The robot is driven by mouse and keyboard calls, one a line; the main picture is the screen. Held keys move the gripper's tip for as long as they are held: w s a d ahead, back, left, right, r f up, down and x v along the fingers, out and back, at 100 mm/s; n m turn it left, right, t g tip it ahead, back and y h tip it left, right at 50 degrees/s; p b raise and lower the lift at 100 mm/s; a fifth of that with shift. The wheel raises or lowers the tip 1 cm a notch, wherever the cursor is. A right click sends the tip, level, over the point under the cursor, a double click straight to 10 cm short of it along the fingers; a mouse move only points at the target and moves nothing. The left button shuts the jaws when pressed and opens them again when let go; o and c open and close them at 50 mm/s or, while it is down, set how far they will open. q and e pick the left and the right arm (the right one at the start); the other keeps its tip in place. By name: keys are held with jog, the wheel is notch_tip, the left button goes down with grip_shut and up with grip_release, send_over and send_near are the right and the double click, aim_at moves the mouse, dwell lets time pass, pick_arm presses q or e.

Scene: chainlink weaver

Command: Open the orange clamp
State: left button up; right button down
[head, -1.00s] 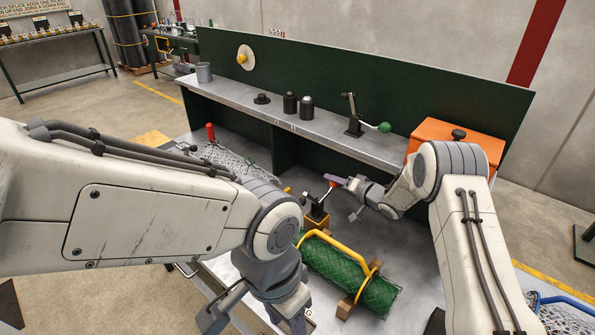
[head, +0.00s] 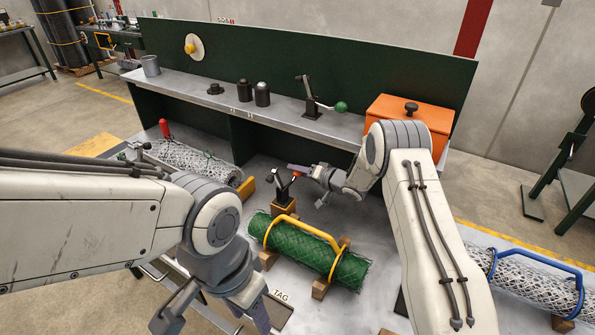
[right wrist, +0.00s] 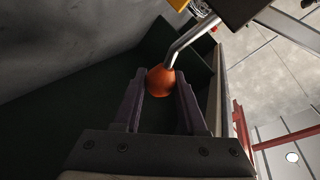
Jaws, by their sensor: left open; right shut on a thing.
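The orange clamp (head: 284,187) stands on a small block behind the green mesh roll, its lever raised and tilted toward my right gripper. In the right wrist view, the clamp's orange ball knob (right wrist: 160,82) on its metal lever (right wrist: 188,40) sits between the two fingers. My right gripper (head: 303,178) is shut on this knob, which its fingers mostly hide in the head view. My left gripper (head: 213,315) is open and empty, low at the front left, apart from the clamp.
A green mesh roll (head: 305,250) with a yellow handle lies on wooden blocks in front of the clamp. A grey mesh roll with a red-handled clamp (head: 165,128) is left. A green-knobbed clamp (head: 312,105) and orange box (head: 410,118) stand behind. A blue-handled roll (head: 535,285) is right.

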jog(key=shift+s+d+f, duration=0.1)
jog(key=shift+f, duration=0.2)
jog(key=shift+c, duration=2.4)
grip_release()
jog(key=shift+r, duration=0.1)
jog(key=b+v, duration=0.2)
jog(key=v, duration=0.8)
jog(key=shift+s, duration=0.1)
